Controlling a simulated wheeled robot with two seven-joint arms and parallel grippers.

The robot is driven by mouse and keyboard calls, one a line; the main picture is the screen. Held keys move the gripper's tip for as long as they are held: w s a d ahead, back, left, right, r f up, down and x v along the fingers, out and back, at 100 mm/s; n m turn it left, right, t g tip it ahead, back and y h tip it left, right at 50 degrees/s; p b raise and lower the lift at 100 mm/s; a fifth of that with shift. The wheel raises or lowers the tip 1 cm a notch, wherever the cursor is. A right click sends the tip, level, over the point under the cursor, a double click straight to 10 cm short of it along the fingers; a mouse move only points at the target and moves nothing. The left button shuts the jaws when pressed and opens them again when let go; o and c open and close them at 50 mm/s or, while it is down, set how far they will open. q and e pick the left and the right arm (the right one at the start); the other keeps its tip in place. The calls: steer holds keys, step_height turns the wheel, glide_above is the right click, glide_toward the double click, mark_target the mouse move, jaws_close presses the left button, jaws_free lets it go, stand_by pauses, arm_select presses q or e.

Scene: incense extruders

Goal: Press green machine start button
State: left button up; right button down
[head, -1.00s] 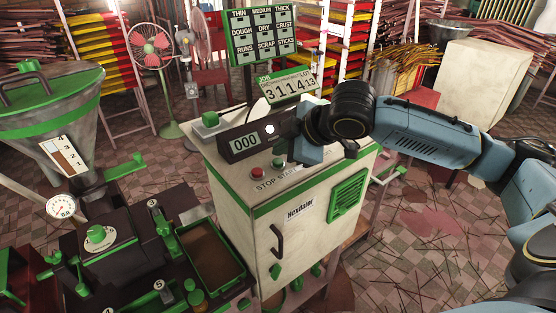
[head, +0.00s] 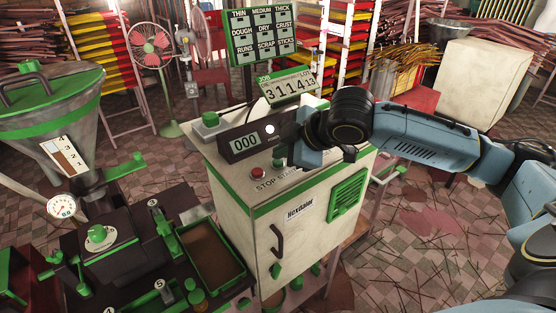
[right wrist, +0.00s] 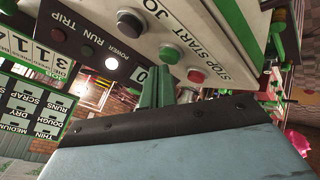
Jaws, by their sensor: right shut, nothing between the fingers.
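The cream machine cabinet with green trim (head: 238,182) stands in the middle of the head view. Its red stop button (head: 258,173) shows at the top front edge. The green start button (right wrist: 170,54) shows in the right wrist view, beside the red one and by the START label. In the head view my gripper largely hides the start button. My right gripper (head: 294,161) is shut and empty, close above the start side of the panel. I cannot tell whether it touches the button. My left gripper is not in view.
The black display box (head: 246,143) reads 000 and has a lit white lamp (head: 269,129). A job counter (head: 288,88) and a green sign board (head: 260,35) stand behind. A hopper (head: 50,95) and a dark extruder bench (head: 130,225) are at left.

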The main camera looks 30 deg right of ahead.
mark_target(282, 163)
steer(key=shift+f, duration=0.55)
steer(key=shift+r, duration=0.1)
stand_by(0.5)
steer(key=shift+r+p, duration=0.9)
steer(key=shift+p, duration=0.35)
step_height(282, 163, up, 5)
steer(key=p, duration=0.6)
steer(key=shift+f, duration=0.1)
